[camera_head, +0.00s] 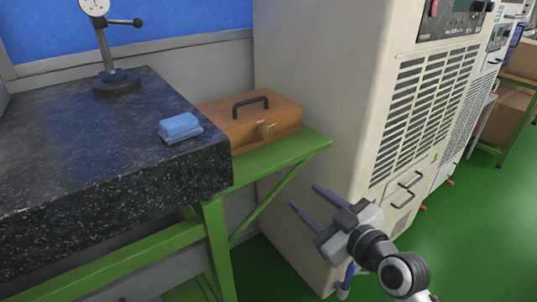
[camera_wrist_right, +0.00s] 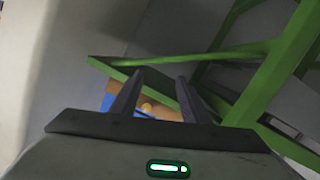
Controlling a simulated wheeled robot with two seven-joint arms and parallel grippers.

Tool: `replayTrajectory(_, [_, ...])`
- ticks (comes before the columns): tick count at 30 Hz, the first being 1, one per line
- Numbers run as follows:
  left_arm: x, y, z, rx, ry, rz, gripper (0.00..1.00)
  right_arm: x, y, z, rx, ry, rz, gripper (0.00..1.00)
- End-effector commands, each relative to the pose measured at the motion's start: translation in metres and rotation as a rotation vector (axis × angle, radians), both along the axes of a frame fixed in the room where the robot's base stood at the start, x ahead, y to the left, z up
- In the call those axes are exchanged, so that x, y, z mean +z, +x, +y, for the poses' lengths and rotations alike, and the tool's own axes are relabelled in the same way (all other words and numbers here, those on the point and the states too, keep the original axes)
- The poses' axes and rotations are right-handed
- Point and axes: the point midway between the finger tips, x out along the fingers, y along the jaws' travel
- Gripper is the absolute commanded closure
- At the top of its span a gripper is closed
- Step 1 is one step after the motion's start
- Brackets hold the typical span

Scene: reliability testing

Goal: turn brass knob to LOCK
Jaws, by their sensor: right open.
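The brass knob (camera_head: 265,130) is on the front of a wooden box (camera_head: 228,122) with a black handle on its lid. In the right wrist view, the knob (camera_wrist_right: 147,107) shows small between the fingers, with part of the brown box (camera_wrist_right: 168,113) around it. Any LOCK marking is too small to read. My right gripper (camera_head: 308,201) is open and empty, in front of and below the box, apart from the knob. Its two fingers (camera_wrist_right: 155,82) point toward the box in the wrist view. My left gripper is not in view.
The box stands on a green metal stand (camera_head: 293,150), beside a dark granite slab (camera_head: 90,170). A tall cream cabinet (camera_head: 325,100) stands close at the right. Green floor (camera_head: 465,235) is clear at right.

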Motion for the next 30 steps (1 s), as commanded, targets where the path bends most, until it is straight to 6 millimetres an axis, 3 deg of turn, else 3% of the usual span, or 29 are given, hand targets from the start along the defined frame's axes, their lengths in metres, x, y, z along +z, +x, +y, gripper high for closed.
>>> replayTrajectory(1, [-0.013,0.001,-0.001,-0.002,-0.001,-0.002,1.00,0.023,0.012,0.008,0.037,-0.016,-0.080,0.58])
replayTrajectory(4, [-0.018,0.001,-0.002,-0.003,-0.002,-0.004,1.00,0.066,0.021,0.020,0.095,-0.056,-0.195,0.58])
replayTrajectory(9, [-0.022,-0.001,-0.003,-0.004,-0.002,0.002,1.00,0.099,0.027,0.031,0.140,-0.087,-0.283,0.58])
replayTrajectory(14, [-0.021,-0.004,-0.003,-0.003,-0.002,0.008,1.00,0.103,0.041,0.043,0.143,-0.087,-0.288,0.58])
replayTrajectory(24, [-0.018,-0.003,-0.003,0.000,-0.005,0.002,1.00,0.102,0.090,0.079,0.142,-0.089,-0.286,0.58])
replayTrajectory(30, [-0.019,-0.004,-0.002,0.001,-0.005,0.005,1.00,0.101,0.105,0.088,0.140,-0.092,-0.285,0.58])
